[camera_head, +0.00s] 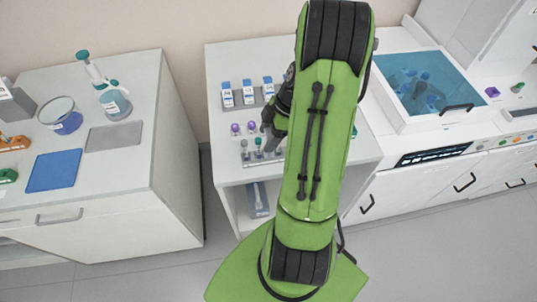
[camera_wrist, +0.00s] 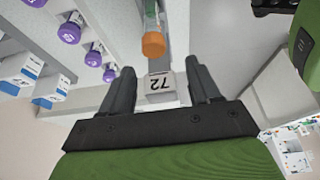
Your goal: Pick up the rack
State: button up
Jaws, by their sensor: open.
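In the wrist view, a pale grey rack (camera_wrist: 159,86) shows its end face with the number 72, upside down in the picture. It lies between the fingers of my gripper (camera_wrist: 161,72), which are open and spread to both sides of it. I cannot tell whether either finger touches it. A tube with an orange cap (camera_wrist: 153,45) stands at the rack. In the head view, my gripper (camera_head: 268,132) is over the middle white counter, and my arm hides part of that counter. A grey rack with several tubes (camera_head: 262,157) stands near its front edge; I cannot tell if it is the same rack.
Purple-capped tubes (camera_wrist: 92,58) are close on the left in the wrist view. White bottles with blue labels (camera_head: 248,92) stand behind on the counter (camera_head: 226,174). A water bath (camera_head: 420,80) is at right. Another counter (camera_head: 140,150) at left holds a blue mat (camera_head: 54,170) and flasks.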

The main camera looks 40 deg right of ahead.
jog(key=shift+w+f, duration=0.1)
jog(key=shift+f, duration=0.1)
jog(key=shift+r, duration=0.1)
jog(key=shift+c, duration=0.5)
grip_shut()
